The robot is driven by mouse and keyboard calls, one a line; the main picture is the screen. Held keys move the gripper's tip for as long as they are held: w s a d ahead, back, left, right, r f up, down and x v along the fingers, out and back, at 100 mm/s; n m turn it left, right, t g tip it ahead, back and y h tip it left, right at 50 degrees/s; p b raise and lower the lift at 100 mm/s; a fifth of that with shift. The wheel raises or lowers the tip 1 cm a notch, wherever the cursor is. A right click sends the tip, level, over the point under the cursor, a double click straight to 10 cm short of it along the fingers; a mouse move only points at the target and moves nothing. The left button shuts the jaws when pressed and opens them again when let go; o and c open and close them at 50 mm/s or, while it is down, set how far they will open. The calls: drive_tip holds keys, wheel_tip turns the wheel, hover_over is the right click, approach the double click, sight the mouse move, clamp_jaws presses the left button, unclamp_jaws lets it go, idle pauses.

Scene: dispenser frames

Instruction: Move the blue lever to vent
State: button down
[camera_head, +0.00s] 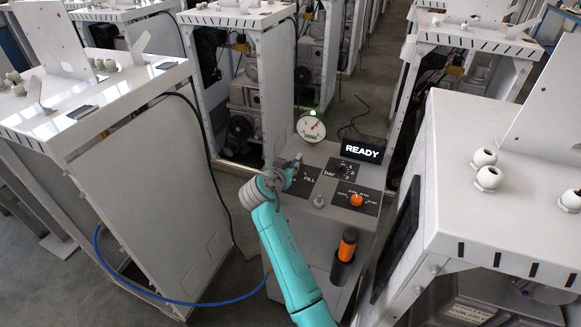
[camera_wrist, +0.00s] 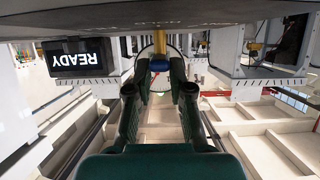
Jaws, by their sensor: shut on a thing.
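The dispenser cabinet (camera_head: 325,222) stands in the middle of the head view, with a grey control top. My gripper (camera_wrist: 159,72) is shut on the blue lever (camera_wrist: 158,66) in the wrist view. The lever's blue end sits between the fingertips, and a brass-yellow stem rises above it in that picture. In the head view my gripper (camera_head: 287,170) is at the left edge of the cabinet top, over a black label plate (camera_head: 305,181) where "FILL" can be read. My gripper and wrist hide most of the lever and plate there. The lever's exact setting cannot be told.
A round gauge (camera_head: 311,128) with a lit green lamp (camera_head: 313,112) and a READY display (camera_head: 363,150) stand at the back. An orange knob (camera_head: 356,200) and an orange-handled tool (camera_head: 347,246) are on the right.

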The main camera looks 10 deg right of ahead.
drive_tip(key=shift+w+a+m+g+h, duration=0.25)
drive_tip(key=shift+a+m+g+h, duration=0.05)
drive_tip(key=shift+a+m+h, duration=0.1)
drive_tip(key=shift+w+a+m+g+h, duration=0.2)
drive_tip(key=shift+m+g+h, duration=0.15)
drive_tip(key=shift+m+h, duration=0.15)
drive_tip(key=shift+w+a+m+g+h, duration=0.1)
drive_tip(key=shift+w+m+g+h, duration=0.1)
drive_tip(key=shift+m+g+h, duration=0.25)
drive_tip(key=c, duration=1)
unclamp_jaws()
drive_tip(key=shift+c, duration=0.2)
drive_tip(key=v, duration=1.2)
drive_tip(key=shift+s, duration=0.1)
